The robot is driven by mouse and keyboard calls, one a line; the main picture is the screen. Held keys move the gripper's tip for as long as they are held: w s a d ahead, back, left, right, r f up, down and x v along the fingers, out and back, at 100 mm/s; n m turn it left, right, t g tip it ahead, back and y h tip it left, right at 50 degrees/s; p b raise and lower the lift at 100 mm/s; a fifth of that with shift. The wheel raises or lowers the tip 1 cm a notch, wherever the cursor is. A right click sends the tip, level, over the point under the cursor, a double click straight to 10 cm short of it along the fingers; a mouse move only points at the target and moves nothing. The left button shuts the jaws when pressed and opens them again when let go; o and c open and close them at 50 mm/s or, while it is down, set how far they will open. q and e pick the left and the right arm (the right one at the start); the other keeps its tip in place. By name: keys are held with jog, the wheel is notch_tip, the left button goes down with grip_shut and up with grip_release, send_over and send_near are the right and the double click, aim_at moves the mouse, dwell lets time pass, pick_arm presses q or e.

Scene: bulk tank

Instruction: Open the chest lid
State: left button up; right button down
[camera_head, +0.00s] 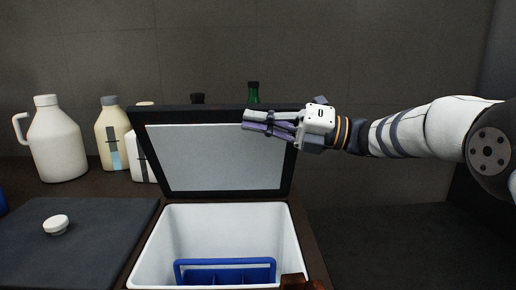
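The chest lid (226,158) stands raised, nearly upright, at the back of the chest, its pale inner panel facing me. The chest (201,217) is open below it, with a white inner wall. My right gripper (246,121) reaches in from the right, in front of the lid's upper right part. Its fingers point left and lie close together. I cannot tell whether they are shut or touch the lid. My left gripper is not in view.
A blue divided rack (226,264) sits inside the chest. A dark board (95,222) with a white knob-like cap (56,224) lies left. A white jug (57,143) and cream bottle (112,138) stand behind it. A green bottle (253,93) shows behind the lid.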

jog(key=shift+w+r+b, duration=0.45)
jog(key=shift+w+r, duration=0.1)
jog(key=shift+w, duration=0.2)
jog(key=shift+d, duration=0.15)
